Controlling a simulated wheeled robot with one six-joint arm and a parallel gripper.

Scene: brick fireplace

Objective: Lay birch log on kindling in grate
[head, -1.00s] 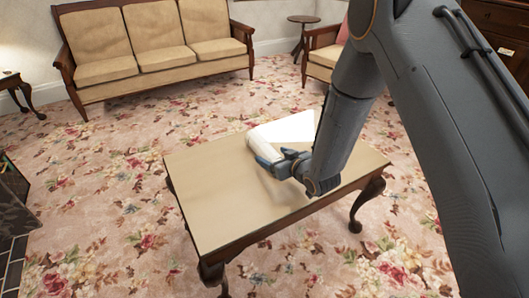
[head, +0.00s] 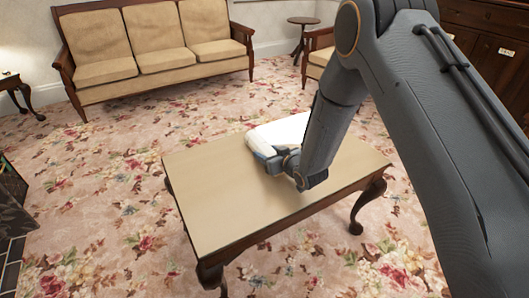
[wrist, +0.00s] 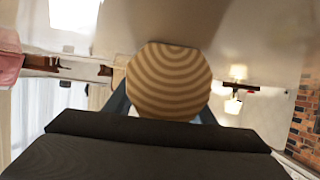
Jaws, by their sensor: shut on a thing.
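The birch log (head: 280,131) is white along its side and shows at the far edge of the small table, partly hidden by my arm. My gripper (head: 268,157) is shut on the log near its left end. I cannot tell whether the log touches the tabletop. In the wrist view the log's round, tan, ringed end (wrist: 168,80) sits between the fingers. The grate and kindling are not in view.
The wooden table (head: 215,205) has a bare top to the left and front. A dark object (head: 12,190) and dark tiles (head: 10,262) are at the left edge. A beige sofa (head: 155,45) stands behind on open floral carpet. Brick (wrist: 307,115) shows in the wrist view.

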